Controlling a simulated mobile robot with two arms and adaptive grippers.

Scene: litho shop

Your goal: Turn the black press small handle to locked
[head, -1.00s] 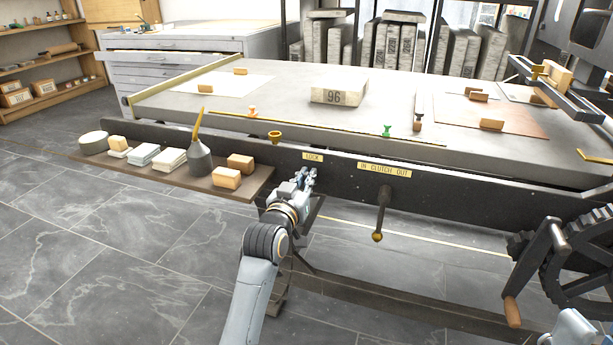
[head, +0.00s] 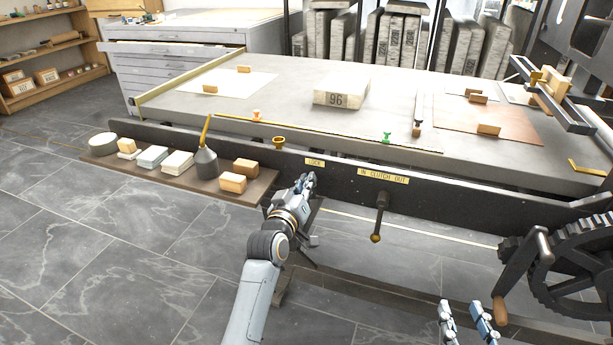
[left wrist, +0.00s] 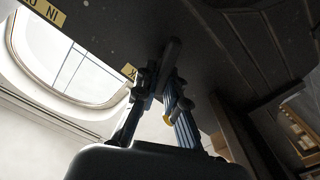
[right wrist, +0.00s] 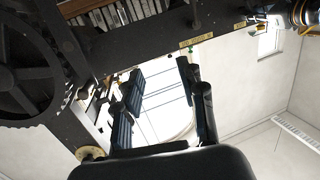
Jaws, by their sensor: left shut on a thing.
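The press's dark side rail (head: 440,195) carries a yellow LOCK label (head: 315,162). My left gripper (head: 308,181) is just below that label, against the rail. In the left wrist view its fingers (left wrist: 162,92) are shut on the black small handle (left wrist: 171,55), which comes down between them from the dark rail. The fingers and my wrist hide most of the handle in the head view. My right gripper (head: 468,318) is at the lower edge of the head view. In the right wrist view its fingers (right wrist: 163,97) stand apart with nothing between them.
Right of the LOCK label are an IN CLUTCH OUT label (head: 382,176) and a hanging clutch lever (head: 379,215) with a brass end. A gear wheel (head: 575,265) and wood-gripped crank (head: 502,310) stand at right. A side shelf (head: 180,180) left of my left gripper holds small items.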

